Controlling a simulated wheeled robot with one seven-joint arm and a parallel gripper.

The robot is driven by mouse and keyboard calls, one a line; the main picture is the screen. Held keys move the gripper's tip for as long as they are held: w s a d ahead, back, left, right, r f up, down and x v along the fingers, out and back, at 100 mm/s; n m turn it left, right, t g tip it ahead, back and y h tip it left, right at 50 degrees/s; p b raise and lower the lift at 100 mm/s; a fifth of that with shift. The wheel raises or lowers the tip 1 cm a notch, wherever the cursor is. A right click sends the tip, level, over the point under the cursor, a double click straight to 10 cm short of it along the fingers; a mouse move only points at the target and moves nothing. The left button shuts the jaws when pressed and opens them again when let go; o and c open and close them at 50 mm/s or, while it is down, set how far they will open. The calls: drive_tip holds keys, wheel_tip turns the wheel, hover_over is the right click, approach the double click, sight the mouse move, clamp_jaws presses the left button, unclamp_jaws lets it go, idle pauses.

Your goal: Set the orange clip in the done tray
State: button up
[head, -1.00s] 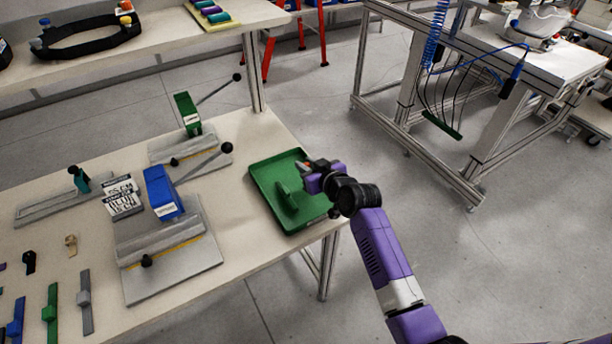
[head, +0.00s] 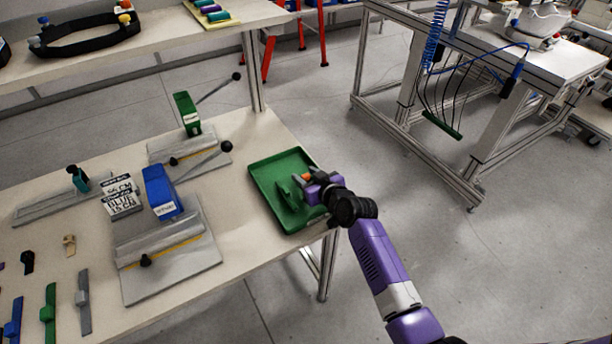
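The green tray (head: 265,175), which I take to be the done tray, lies at the right edge of the workbench. A green part (head: 286,195) stands up inside it. My gripper (head: 301,181) reaches in from the right and is over the tray's right half, close beside the green part. A small orange piece (head: 307,176), the orange clip, shows between its fingers, which look shut on it. Most of the clip is hidden by the fingers. I cannot tell whether it touches the tray floor.
Left of the tray stand a blue-topped press (head: 163,193) and a green-topped press (head: 187,114), both with long levers. Several coloured clips and strips lie at the bench's lower left. A shelf (head: 170,38) runs behind. Open floor lies right of the bench.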

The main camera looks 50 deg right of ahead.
drive_tip(key=shift+r, duration=0.15)
drive_tip(key=v, duration=1.2)
drive_tip(key=shift+b, duration=0.3)
drive_tip(key=s+a+f, duration=0.1)
drive_tip(key=s+a, duration=1.4)
drive_tip(key=s+a+r+n+t+y, duration=0.1)
drive_tip(key=s+a+r+y, duration=0.1)
drive_tip(key=s+r, duration=0.3)
drive_tip(key=s+a+r+n+y, duration=0.1)
drive_tip(key=s+a+r+n, duration=0.1)
drive_tip(key=s+a+r, duration=0.3)
drive_tip(key=s+r, duration=0.1)
drive_tip(key=s, duration=0.3)
drive_tip(key=shift+a+t+y, duration=0.3)
drive_tip(key=shift+t+y, duration=0.1)
drive_tip(key=shift+s, duration=0.1)
